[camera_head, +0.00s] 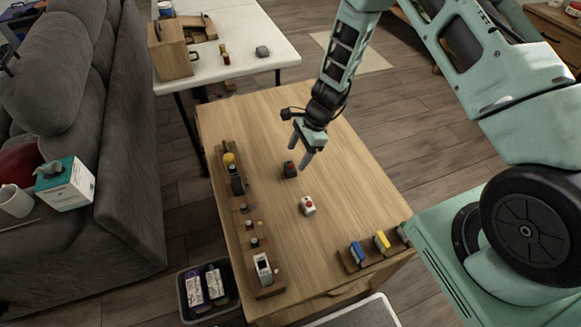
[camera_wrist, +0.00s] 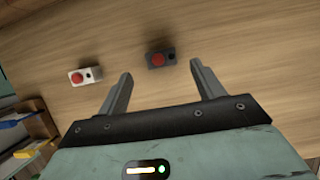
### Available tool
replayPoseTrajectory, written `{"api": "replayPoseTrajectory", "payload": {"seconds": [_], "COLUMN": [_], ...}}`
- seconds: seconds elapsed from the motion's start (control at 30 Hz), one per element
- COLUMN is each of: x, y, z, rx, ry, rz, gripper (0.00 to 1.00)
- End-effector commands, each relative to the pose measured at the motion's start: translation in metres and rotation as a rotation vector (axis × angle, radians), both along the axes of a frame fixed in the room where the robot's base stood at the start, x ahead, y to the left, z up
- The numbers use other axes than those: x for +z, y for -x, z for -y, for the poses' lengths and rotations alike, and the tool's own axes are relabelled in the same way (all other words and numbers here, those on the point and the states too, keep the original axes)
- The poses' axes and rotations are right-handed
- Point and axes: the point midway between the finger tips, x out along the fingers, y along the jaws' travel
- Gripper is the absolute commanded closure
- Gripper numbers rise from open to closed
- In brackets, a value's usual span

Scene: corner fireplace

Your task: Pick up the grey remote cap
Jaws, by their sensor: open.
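A dark grey remote (camera_head: 290,169) with a red round button lies on the wooden table, and it also shows in the wrist view (camera_wrist: 170,57). I cannot tell a separate grey cap on it. A white remote (camera_head: 308,206) with a red button lies nearer the front of the table; in the wrist view it is to the left (camera_wrist: 92,74). My gripper (camera_head: 300,155) is open and empty above the table, close to the grey remote. In the wrist view the grey remote appears between and just beyond the fingertips (camera_wrist: 161,70), apart from both.
A wooden rack (camera_head: 243,228) with several items runs along the table's left side. A small holder with blue and yellow items (camera_head: 369,250) sits at the front right. The wooden table (camera_head: 345,190) is clear around the remotes. A grey sofa (camera_head: 100,110) stands left.

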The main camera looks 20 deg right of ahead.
Motion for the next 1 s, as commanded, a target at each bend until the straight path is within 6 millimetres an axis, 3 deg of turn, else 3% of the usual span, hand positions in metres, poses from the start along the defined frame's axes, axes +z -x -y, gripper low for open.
{"api": "replayPoseTrajectory", "payload": {"seconds": [0.43,0.73,0.77,0.9,1.0], "x": [-0.045,-0.049,-0.049,-0.049,-0.049], "y": [-0.002,-0.002,-0.002,-0.002,-0.002], "z": [-0.017,-0.019,-0.019,-0.019,-0.019], "rx": [0.002,0.002,0.002,0.002,0.002], "ry": [-0.001,-0.001,0.000,-0.001,-0.001], "rz": [-0.001,0.001,0.001,0.001,0.001], "gripper": [0.33,0.33,0.38,0.77,0.77]}}
